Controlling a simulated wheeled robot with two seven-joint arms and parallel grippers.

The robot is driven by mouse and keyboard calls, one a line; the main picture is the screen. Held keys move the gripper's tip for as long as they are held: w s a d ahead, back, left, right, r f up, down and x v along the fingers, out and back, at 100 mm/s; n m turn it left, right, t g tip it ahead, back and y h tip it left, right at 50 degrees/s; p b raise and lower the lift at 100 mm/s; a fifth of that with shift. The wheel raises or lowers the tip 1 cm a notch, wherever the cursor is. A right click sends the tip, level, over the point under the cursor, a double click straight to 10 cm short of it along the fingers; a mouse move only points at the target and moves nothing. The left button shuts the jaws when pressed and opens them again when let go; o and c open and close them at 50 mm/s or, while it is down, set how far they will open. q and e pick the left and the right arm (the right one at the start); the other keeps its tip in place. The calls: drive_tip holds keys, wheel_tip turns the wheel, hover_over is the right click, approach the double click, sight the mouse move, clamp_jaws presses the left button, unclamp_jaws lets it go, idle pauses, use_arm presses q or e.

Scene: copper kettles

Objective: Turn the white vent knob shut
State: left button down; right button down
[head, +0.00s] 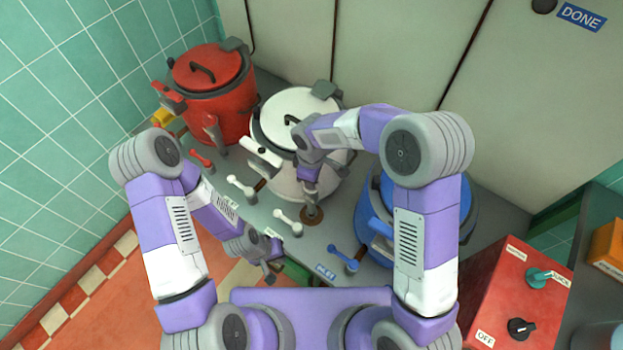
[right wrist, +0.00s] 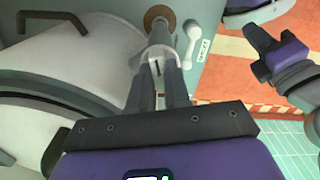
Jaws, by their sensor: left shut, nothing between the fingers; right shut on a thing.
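The white kettle (head: 297,104) stands in the middle of the grey counter. Two white lever knobs, one nearer the left (head: 240,184) and one nearer the middle (head: 288,220), stand at its front edge. One white lever knob also shows in the right wrist view (right wrist: 190,40). My right gripper (head: 311,198) is shut on a pale grey-white fitting (right wrist: 160,38) by a brown disc (right wrist: 158,14); I cannot tell whether this fitting is the vent knob. My left gripper (head: 268,270) is shut and empty, low in front of the counter edge.
A red kettle (head: 222,98) with a red lever knob (head: 200,158) stands left. A blue kettle (head: 372,210) with a blue lever knob (head: 343,258) stands right, partly behind my right arm. A red control box (head: 500,300) is at lower right. Tiled wall is at left.

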drive_tip(key=shift+m, duration=1.6)
drive_tip(key=c, duration=1.1)
unclamp_jaws()
wheel_tip(320, 180, up, 8)
drive_tip(key=shift+f+p, duration=0.2)
drive_tip(key=shift+p, duration=0.45)
